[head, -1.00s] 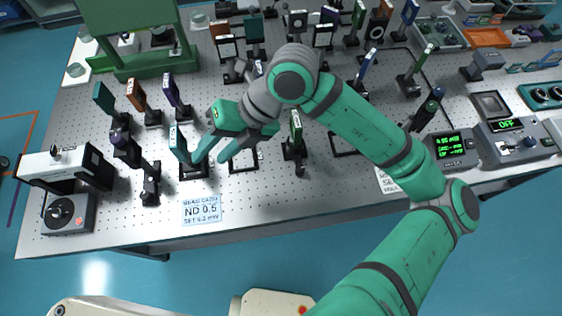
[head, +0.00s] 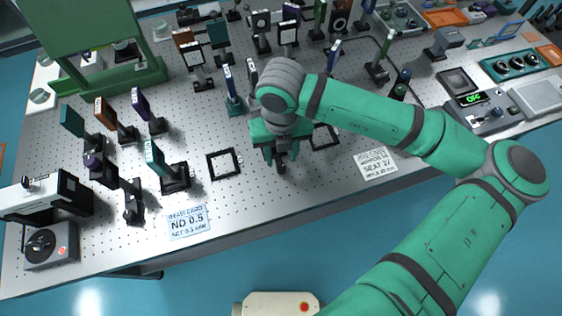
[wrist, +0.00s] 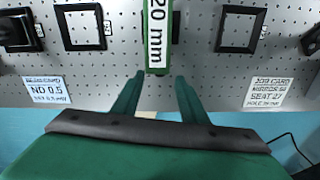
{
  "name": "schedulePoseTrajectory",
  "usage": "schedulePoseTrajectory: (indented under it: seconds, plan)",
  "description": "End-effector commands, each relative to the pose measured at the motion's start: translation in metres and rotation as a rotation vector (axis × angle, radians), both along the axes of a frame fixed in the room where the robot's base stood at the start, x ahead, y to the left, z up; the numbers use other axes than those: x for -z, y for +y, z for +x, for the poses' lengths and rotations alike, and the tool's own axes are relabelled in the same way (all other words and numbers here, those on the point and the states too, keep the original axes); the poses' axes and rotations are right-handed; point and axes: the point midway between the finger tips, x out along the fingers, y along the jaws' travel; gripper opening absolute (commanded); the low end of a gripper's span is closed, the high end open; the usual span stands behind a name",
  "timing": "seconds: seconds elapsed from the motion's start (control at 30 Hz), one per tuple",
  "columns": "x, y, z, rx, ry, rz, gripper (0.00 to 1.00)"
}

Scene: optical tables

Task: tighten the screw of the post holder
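My gripper (head: 279,156) hangs over the front middle of the optical table in the head view. In the wrist view my gripper (wrist: 160,80) has its two green fingers spread apart. A green plate labelled 20 mm (wrist: 158,40) shows just beyond the fingertips, roughly in line with the gap. In the head view the dark base of a post holder (head: 280,167) shows below the fingers. The rest of that holder is hidden by my gripper. I cannot make out its screw in either view. Nothing is seen held between the fingers.
Empty black square frames lie left (head: 224,163) and right (head: 322,138) of the gripper. A teal filter on a mount (head: 172,172) stands further left. An ND 0.5 card (head: 187,221) and a job card (head: 377,163) lie near the front edge. Several mounted optics stand behind.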

Motion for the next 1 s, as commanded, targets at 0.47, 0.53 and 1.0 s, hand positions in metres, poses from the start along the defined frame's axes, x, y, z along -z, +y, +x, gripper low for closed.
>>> schedulePoseTrajectory:
  seconds: [0.47, 0.53, 1.0]
  plan:
    - [0.053, -0.002, 0.000, 0.005, 0.000, 0.001, 0.39]
    - [0.054, -0.003, 0.000, 0.007, 0.000, 0.001, 0.39]
    - [0.054, -0.001, 0.000, 0.000, 0.000, 0.000, 0.00]
